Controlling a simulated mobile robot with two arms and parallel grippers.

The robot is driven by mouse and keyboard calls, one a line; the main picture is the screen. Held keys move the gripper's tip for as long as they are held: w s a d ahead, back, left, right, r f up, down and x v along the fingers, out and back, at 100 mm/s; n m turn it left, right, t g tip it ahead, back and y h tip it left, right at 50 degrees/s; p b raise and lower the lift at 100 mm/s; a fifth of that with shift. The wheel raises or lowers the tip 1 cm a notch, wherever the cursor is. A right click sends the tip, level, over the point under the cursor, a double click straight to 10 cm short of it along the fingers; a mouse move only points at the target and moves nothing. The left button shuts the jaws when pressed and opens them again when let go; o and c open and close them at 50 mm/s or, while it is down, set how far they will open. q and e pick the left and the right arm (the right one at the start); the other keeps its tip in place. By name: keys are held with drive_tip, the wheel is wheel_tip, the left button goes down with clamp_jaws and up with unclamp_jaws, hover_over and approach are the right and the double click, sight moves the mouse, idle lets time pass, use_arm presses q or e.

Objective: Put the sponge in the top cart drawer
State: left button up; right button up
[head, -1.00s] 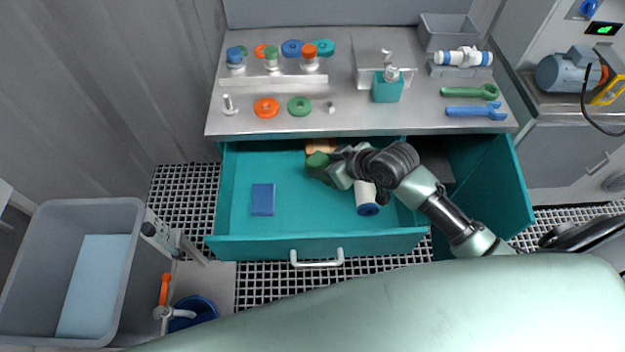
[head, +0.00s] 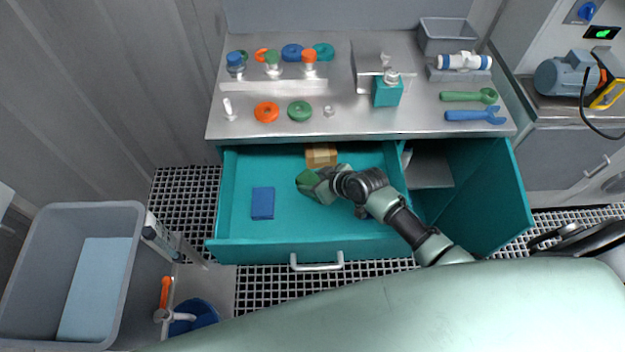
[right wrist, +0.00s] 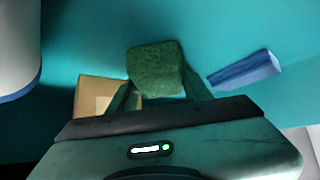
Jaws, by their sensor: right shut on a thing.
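The green sponge (head: 307,181) is in my right gripper (head: 317,184), over the open teal top drawer (head: 285,160) of the cart. In the right wrist view the sponge (right wrist: 156,68) sits between the two fingers (right wrist: 158,95), which are shut on it. Teal drawer floor shows behind it. I cannot tell whether the sponge touches the drawer floor. The drawer's front with its white handle (head: 316,262) is pulled out toward me. My left gripper is not in view.
The drawer also holds a blue block (head: 263,202), a cardboard box (head: 321,154) and a white cylinder (right wrist: 18,40), mostly hidden behind my arm in the head view. A teal cabinet door (head: 485,195) stands open at right.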

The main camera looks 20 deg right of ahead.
drive_tip(key=shift+f, duration=0.15)
drive_tip(key=o, duration=1.3)
drive_tip(key=shift+r, duration=0.35)
drive_tip(key=v, duration=1.1)
drive_tip(key=shift+s+d+r+p, duration=0.15)
drive_tip(key=shift+s+r+p, duration=0.05)
drive_tip(key=shift+s+p, duration=0.2)
